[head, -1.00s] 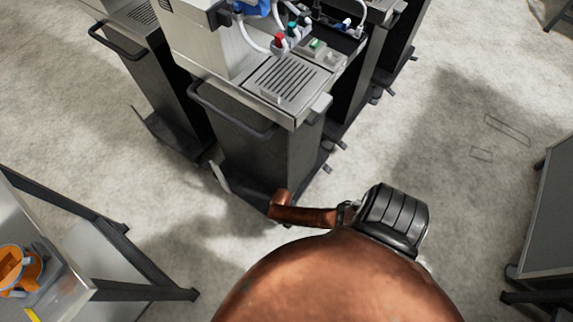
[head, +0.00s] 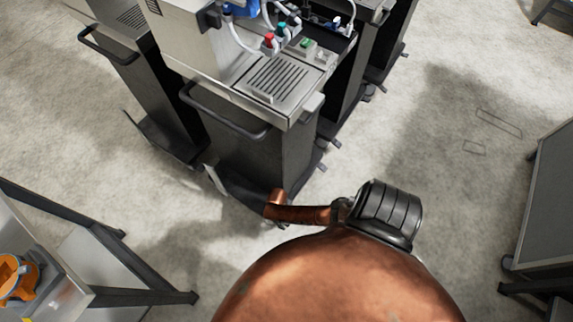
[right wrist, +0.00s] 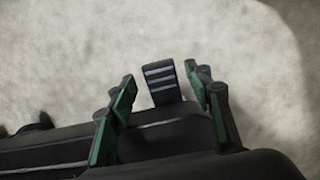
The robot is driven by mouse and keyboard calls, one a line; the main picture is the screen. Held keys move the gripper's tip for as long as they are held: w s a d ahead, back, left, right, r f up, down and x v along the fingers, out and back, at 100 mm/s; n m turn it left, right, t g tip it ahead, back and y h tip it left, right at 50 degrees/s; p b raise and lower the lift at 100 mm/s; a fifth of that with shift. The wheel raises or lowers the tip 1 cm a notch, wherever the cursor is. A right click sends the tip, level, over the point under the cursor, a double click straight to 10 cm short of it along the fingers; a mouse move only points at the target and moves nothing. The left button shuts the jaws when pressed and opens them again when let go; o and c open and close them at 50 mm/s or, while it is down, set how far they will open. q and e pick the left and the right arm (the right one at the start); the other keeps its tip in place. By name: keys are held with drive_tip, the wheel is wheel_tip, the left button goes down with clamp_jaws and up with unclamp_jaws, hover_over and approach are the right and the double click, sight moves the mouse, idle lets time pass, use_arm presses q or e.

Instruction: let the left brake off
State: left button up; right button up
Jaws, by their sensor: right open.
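The nearest dispenser cart (head: 245,140) stands in the middle of the head view, with a dark base close to the floor. A pale, upright, pedal-like piece (head: 214,180) shows at the left of that base. In the right wrist view a short black pedal with pale ribs (right wrist: 163,84) sticks out past a dark edge (right wrist: 165,138). My right gripper (right wrist: 160,74) is open, with one green finger on each side of the pedal and gaps between. I cannot tell which brake this pedal is. In the head view my right fingers are hidden. My left gripper is out of view.
More dispenser carts stand behind and left, one with a dark handle (head: 100,45). A steel table (head: 30,245) with an orange object (head: 18,280) is at lower left. A grey cabinet (head: 550,205) is at right. The floor between is clear.

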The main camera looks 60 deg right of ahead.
wheel_tip(320, 180, up, 12)
drive_tip(key=w, duration=0.2)
idle(0.4)
drive_tip(key=shift+w+d+f, duration=0.1)
idle(0.4)
